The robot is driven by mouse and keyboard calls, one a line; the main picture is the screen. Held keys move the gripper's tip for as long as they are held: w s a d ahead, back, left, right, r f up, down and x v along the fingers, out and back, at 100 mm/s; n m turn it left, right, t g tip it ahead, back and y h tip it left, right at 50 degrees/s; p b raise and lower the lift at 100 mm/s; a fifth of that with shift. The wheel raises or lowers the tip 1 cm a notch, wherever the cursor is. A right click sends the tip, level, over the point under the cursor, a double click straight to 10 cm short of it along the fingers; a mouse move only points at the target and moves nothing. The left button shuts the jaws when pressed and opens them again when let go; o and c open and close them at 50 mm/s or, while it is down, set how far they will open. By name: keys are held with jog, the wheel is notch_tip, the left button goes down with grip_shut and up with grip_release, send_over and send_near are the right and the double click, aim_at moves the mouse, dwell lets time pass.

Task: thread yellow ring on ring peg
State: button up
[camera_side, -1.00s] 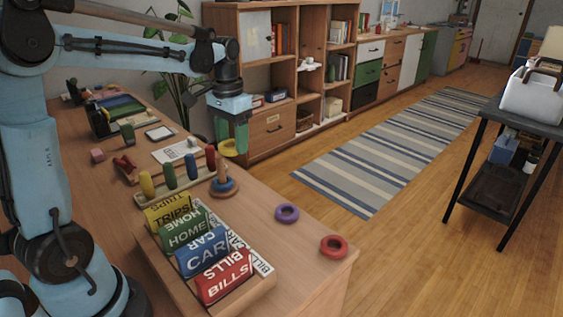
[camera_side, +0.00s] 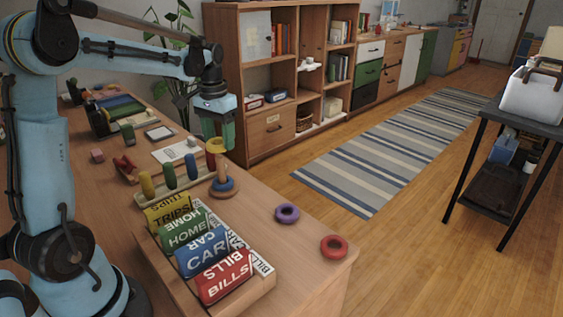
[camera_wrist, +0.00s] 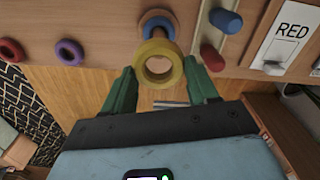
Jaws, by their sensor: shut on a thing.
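The yellow ring (camera_side: 215,147) is held between the green fingers of my gripper (camera_side: 217,135), with no support under it. In the wrist view the yellow ring (camera_wrist: 146,70) sits between the fingertips (camera_wrist: 160,76), its hole facing the camera. The ring peg (camera_side: 221,175) is a wooden post on a round base with a blue ring (camera_side: 223,186) around it. My gripper and the yellow ring are above and slightly left of the peg in the side view. In the wrist view the blue ring (camera_wrist: 157,13) is just beyond the yellow ring, which partly hides the peg.
A wooden rack holds yellow (camera_side: 146,184), green (camera_side: 169,176), blue (camera_side: 191,167) and red pegs, close beside the ring peg. A purple ring (camera_side: 287,213) and a red ring (camera_side: 333,246) lie to the right. The table edge is near.

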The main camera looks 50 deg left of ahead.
aim_at(223, 167)
jog(key=shift+f, duration=4.7)
jog(key=o, duration=1.1)
notch_tip(223, 167, up, 12)
jog(key=shift+d, duration=0.1)
